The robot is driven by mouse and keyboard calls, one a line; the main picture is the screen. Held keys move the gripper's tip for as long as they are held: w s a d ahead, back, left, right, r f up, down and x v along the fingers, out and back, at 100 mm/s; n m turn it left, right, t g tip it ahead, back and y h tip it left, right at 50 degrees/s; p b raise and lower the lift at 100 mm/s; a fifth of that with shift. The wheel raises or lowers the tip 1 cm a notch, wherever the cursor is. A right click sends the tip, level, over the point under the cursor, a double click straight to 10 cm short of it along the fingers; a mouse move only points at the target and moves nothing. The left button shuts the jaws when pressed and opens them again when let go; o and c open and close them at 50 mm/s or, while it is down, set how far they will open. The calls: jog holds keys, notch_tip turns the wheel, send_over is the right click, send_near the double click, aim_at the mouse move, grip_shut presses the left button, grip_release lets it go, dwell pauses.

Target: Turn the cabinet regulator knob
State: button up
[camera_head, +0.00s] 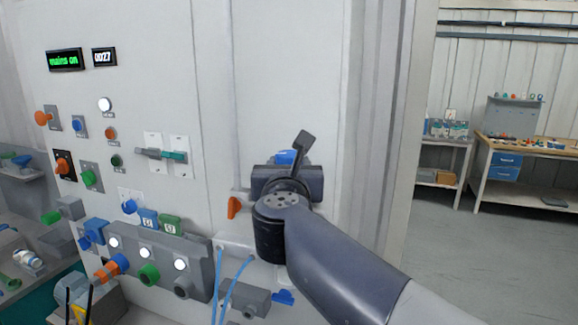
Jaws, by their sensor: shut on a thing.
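The cabinet (220,90) is a tall light grey panel with many controls. My gripper (298,150) is at the right part of its front, beside the corrugated edge. A blue round part (286,157), which looks like the regulator knob, shows just behind my gripper. My gripper is shut on it. One dark finger shows, tilted up to the right. My gripper body and wrist hide most of the knob, its mount and the other finger.
An orange handle (234,207) sticks out close to the left of my wrist. Below are a grey valve block (246,298) and blue hoses (233,285). Left are buttons, a teal lever (174,156) and a lit display (65,59). A workbench (520,185) stands far right across open floor.

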jog(key=shift+d+y, duration=0.1)
jog(key=shift+y, duration=0.2)
jog(key=shift+d+n+y+b, duration=0.15)
jog(key=shift+n+y+b, duration=0.15)
jog(key=shift+n+y, duration=1.1)
jog(key=shift+d+n+g+y, duration=0.1)
jog(key=shift+n+g+y, duration=0.55)
jog(key=shift+y, duration=1.05)
jog(key=shift+n, duration=0.25)
jog(key=o, duration=1)
jog(key=v, duration=1)
jog(key=shift+s+p, duration=0.35)
jog(key=shift+d+f, duration=0.1)
